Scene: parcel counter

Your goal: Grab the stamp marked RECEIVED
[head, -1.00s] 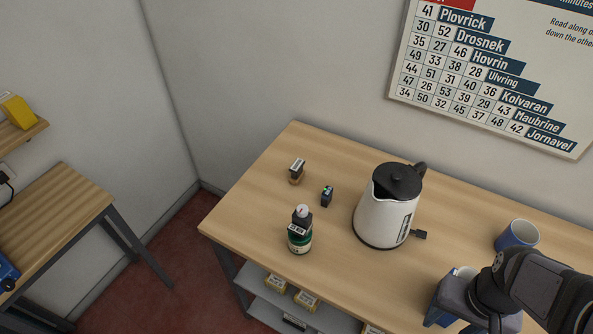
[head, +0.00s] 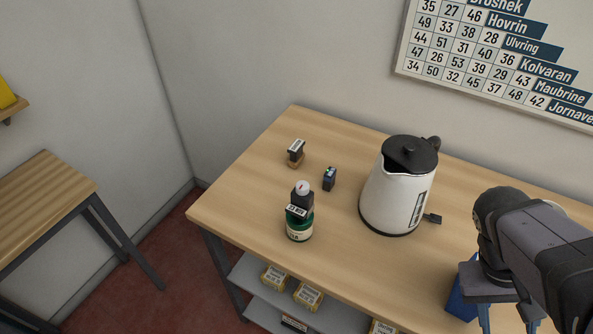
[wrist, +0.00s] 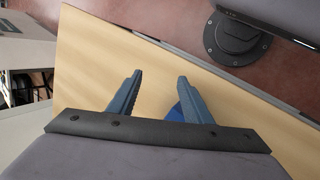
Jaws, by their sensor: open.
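A small stamp (head: 296,152) with a wooden base and a dark top with a pale label stands towards the back left of the table. A small dark block, perhaps another stamp (head: 329,179), stands just right of it. A third item with a white knob and a black labelled part (head: 301,197) is at the top of a green bottle. No label is readable, so I cannot tell which is marked RECEIVED. My gripper (head: 506,322) is at the lower right, far from these. In the wrist view my gripper (wrist: 158,96) is open, with its fingers apart.
A white kettle (head: 398,190) with a black lid stands between the small items and my arm. A blue object (head: 461,296) is partly hidden by my gripper. Shelves below hold small boxes (head: 308,296). The table's left end (head: 235,195) is clear.

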